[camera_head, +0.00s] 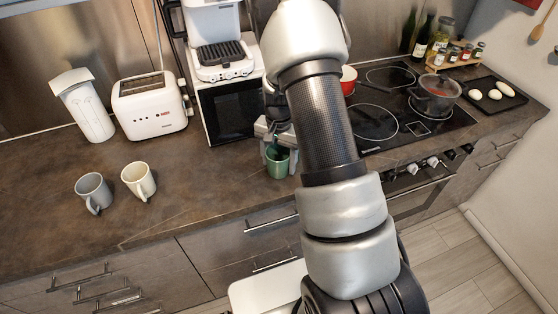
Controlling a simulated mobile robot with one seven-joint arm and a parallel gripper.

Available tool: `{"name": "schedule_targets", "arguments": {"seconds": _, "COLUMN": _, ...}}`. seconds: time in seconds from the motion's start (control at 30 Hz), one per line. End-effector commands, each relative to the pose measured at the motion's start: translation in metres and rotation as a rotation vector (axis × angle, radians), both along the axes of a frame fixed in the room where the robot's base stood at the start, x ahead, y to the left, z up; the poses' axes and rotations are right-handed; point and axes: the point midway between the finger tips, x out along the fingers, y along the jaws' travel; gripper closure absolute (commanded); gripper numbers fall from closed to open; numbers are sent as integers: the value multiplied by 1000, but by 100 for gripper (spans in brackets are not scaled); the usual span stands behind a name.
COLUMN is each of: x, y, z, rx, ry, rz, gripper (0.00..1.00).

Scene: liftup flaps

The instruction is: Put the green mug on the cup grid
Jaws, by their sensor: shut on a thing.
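The green mug (278,165) is near the counter's front edge, in front of the black microwave. My gripper (277,148) is at the mug's rim, shut on it from above. My arm hides the gripper's right side and part of what lies behind it. I cannot tell whether the mug's base touches the counter. The cup grid (222,52) appears to be the dark ribbed grate on the white coffee machine (213,22), which stands on the microwave. The grate looks empty.
A grey mug (93,191) and a cream mug (139,180) stand on the counter (60,235) at left. A white toaster (149,107) and a white container (84,106) are behind them. The microwave (230,113) is below the machine. A stove (395,105) with pots is at right.

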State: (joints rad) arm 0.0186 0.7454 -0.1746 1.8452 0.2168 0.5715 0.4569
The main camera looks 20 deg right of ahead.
Motion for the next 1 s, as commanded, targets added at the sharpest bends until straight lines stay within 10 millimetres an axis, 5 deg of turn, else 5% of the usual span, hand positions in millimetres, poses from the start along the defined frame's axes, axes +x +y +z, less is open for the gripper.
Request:
{"name": "schedule_targets", "arguments": {"seconds": 0.33, "x": 1, "y": 0, "z": -5, "rx": 0, "ry": -3, "rz": 0, "gripper": 70}}
{"name": "schedule_targets", "arguments": {"seconds": 0.37, "x": 1, "y": 0, "z": -5, "rx": 0, "ry": -3, "rz": 0, "gripper": 38}}
{"name": "schedule_targets", "arguments": {"seconds": 0.47, "x": 1, "y": 0, "z": -4, "rx": 1, "ry": -2, "rz": 0, "gripper": 22}}
{"name": "schedule_targets", "arguments": {"seconds": 0.77, "x": 1, "y": 0, "z": -2, "rx": 0, "ry": -3, "rz": 0, "gripper": 21}}
{"name": "schedule_targets", "arguments": {"seconds": 1.0, "x": 2, "y": 0, "z": 26, "rx": 0, "ry": -7, "rz": 0, "gripper": 21}}
